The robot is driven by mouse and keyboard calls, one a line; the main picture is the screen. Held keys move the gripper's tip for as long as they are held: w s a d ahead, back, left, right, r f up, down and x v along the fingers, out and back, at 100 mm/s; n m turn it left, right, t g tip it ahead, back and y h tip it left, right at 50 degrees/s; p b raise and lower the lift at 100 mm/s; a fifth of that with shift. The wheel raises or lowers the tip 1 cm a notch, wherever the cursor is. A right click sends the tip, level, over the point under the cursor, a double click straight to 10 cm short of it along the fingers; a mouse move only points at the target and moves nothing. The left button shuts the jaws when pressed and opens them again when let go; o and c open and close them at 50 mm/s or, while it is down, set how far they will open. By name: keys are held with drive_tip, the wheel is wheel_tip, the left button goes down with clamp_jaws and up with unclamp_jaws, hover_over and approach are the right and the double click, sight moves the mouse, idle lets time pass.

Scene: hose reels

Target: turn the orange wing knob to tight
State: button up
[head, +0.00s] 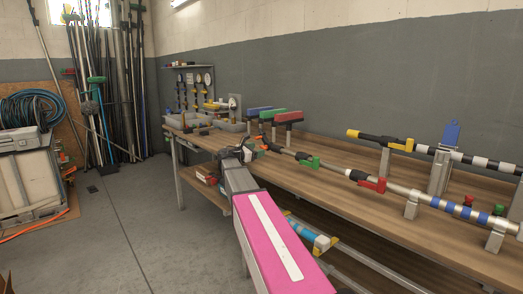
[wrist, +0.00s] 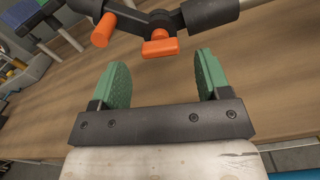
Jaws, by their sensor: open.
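In the wrist view an orange wing knob (wrist: 160,47) sits under a black clamp fitting on a pole. A second orange piece (wrist: 104,30), rounder and peg-like, hangs from the same fitting to its left. My gripper (wrist: 161,63) is open, its two green pads apart and empty. The wing knob is just beyond the fingertips, roughly centred between them, and I see no contact. In the head view my gripper (head: 240,153) is small at the left end of the bench, near orange parts (head: 265,143); its fingers are hard to make out there.
The wooden bench (head: 342,182) carries poles on stands, with a green lever (head: 309,162) and a red lever (head: 374,184) farther right. Blue, green and red-topped stands (head: 288,117) stand behind. Grey bins (head: 181,119) are at the far left end.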

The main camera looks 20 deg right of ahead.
sight(262, 147)
drive_tip(key=shift+x, duration=1.85)
drive_tip(key=c, duration=0.9)
